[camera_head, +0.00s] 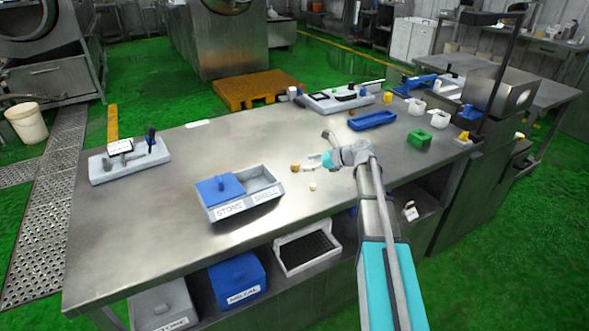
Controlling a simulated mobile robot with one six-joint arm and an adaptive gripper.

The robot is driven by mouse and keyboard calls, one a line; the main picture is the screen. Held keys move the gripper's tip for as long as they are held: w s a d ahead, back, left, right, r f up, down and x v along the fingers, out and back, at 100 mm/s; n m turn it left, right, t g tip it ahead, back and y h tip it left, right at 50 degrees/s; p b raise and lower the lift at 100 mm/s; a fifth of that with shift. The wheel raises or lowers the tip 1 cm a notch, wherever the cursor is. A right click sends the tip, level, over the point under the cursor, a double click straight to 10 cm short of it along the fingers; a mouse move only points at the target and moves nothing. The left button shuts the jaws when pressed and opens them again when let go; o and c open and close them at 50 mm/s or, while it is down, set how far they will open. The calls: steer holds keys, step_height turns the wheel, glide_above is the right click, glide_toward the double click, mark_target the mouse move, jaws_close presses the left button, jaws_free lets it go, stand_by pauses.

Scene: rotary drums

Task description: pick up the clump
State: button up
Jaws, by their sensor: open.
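A small brown lump (295,167), which looks like the clump, lies on the steel table (150,225) near its middle. A smaller cream-coloured piece (312,187) lies a little nearer the front edge. My gripper (308,163) is low over the table, just to the right of the brown lump, with its fingers pointing left toward it. It is open and looks empty. The fingers are small here, and I cannot tell whether one touches the lump.
A blue tray (372,120) and a green box (419,139) stand right. A grey device (130,160) sits far left. The table between is clear.

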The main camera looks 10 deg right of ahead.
mark_target(299, 166)
steer(key=shift+b+x, duration=0.85)
steer(key=shift+x, duration=1.05)
steer(key=shift+w+a+f, duration=0.1)
steer(key=shift+a+f, duration=0.15)
steer(key=shift+a, duration=0.45)
steer(key=c, duration=0.9)
